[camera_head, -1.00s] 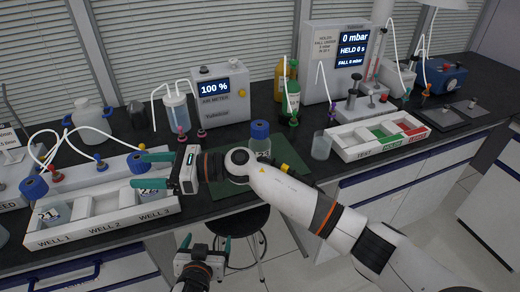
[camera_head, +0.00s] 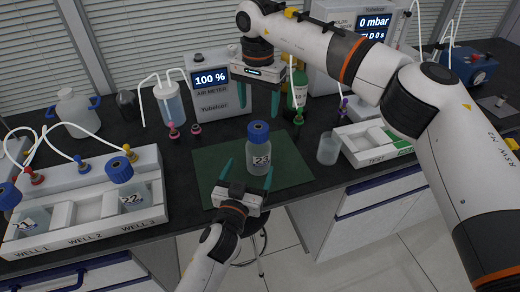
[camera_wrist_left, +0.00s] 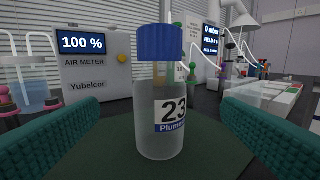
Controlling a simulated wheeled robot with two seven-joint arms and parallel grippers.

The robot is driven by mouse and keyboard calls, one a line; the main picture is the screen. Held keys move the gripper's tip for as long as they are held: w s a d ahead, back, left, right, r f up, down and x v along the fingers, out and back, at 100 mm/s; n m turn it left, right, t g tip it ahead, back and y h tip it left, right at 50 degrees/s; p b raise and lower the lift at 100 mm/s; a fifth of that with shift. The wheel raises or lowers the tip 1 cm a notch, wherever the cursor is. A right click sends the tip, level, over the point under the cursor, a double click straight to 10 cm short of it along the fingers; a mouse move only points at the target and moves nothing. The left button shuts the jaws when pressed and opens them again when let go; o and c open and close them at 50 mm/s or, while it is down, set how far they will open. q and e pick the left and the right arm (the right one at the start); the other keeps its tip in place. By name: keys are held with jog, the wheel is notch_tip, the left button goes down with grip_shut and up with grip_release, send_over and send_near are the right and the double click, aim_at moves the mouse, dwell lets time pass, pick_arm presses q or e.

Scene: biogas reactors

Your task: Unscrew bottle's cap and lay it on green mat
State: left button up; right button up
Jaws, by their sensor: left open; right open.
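A clear bottle labelled 23 (camera_head: 259,160) with a blue cap (camera_head: 258,130) stands upright on the green mat (camera_head: 215,165). The bottle also shows large in the left wrist view (camera_wrist_left: 161,115), its blue cap (camera_wrist_left: 160,42) on top. My left gripper (camera_head: 244,180) is open in front of the bottle, low over the mat. In the wrist view its teal fingers lie to either side of the bottle, apart from it. My right gripper (camera_head: 259,98) is open and empty, pointing down above and behind the bottle.
At left, the well rack (camera_head: 90,205) holds bottles with blue caps, 22 (camera_head: 132,195) among them. A beaker (camera_head: 328,148) stands right of the mat, beside a sorting tray (camera_head: 365,145). The air meter (camera_head: 215,80) and a green bottle (camera_head: 298,90) stand behind.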

aim_at(258, 147)
pick_arm(q)
jog(key=x, duration=0.9)
jog(key=shift+w+f, duration=0.1)
jog(key=shift+w, duration=0.05)
pick_arm(e)
jog(key=shift+f, duration=0.1)
pick_arm(q)
jog(key=shift+w+d, duration=0.15)
jog(key=shift+w, duration=0.65)
